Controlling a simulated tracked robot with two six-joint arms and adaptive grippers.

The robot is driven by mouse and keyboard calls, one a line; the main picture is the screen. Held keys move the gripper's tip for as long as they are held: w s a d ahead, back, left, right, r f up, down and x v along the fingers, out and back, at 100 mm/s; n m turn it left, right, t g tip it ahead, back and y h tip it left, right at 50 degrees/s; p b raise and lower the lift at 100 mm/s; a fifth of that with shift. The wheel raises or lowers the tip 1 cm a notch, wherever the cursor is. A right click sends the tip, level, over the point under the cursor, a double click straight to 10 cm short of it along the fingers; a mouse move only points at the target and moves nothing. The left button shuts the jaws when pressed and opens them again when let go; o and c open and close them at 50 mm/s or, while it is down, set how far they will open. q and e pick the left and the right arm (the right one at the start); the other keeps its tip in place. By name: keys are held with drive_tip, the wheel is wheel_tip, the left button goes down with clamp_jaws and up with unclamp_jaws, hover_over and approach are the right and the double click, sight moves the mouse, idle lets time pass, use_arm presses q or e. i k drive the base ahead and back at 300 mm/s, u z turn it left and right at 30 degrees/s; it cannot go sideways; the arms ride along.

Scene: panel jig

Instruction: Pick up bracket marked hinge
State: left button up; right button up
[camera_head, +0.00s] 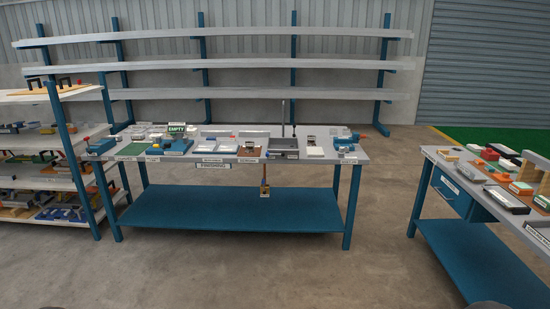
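I cannot make out a bracket marked hinge; the labels along the benches are too small to read, apart from a green sign reading EMPTY (177,128). The middle workbench (375,157) carries many small parts and fixtures, with white labels on its front edge. The right workbench (437,158) carries more small parts, some grey, orange and red. Neither of my grippers shows in the head view. Only dark shapes show at the bottom edge, and I cannot tell what they are.
A shelf rack (64,128) with loaded shelves stands at the left. A tall blue-post rack (295,66) with empty shelves stands behind the middle bench. The concrete floor (300,270) in front is clear, with a gap between the two benches.

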sight(311, 142)
drive_tip(key=z, duration=0.05)
drive_tip(key=i, duration=2.05)
drive_tip(key=z, duration=0.05)
